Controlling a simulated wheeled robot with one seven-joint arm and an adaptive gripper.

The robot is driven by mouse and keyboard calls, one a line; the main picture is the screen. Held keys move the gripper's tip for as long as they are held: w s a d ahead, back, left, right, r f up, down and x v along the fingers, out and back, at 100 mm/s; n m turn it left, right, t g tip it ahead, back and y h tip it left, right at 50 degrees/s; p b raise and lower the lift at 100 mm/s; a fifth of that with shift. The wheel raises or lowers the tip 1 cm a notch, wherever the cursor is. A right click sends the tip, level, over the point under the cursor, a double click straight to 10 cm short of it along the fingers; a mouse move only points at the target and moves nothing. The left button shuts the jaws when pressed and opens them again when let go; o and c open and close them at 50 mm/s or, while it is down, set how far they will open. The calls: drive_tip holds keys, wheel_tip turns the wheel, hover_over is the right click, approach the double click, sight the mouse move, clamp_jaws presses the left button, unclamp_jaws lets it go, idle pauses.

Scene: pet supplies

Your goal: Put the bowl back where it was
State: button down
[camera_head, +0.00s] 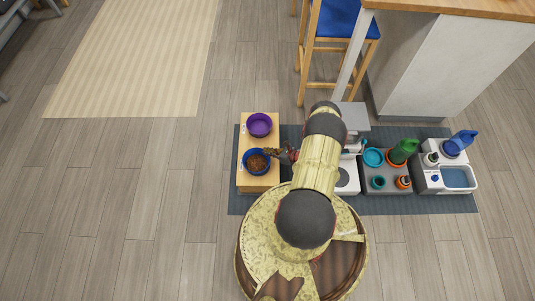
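A blue bowl (247,167) with brown food in it is at the front part of a light wooden stand (259,186). A purple bowl (260,124), seemingly empty, is at the back part of the same stand. My gripper (273,153) is at the right rim of the blue bowl, its fingers pointing left. It overlaps the rim in the picture. The fingers are small and dark, so I cannot tell whether they grip the rim or whether the bowl rests fully on the stand.
Right of my arm are a white-topped appliance (346,188), a grey tray (389,200) with a teal bowl (373,157) and green bottle (404,150), and a sink unit (458,178) with a blue bottle (463,139). A dark mat lies beneath.

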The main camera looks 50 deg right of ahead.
drive_tip(key=shift+d+f, duration=0.1)
drive_tip(key=c, duration=2.1)
unclamp_jaws()
drive_tip(key=shift+o, duration=0.6)
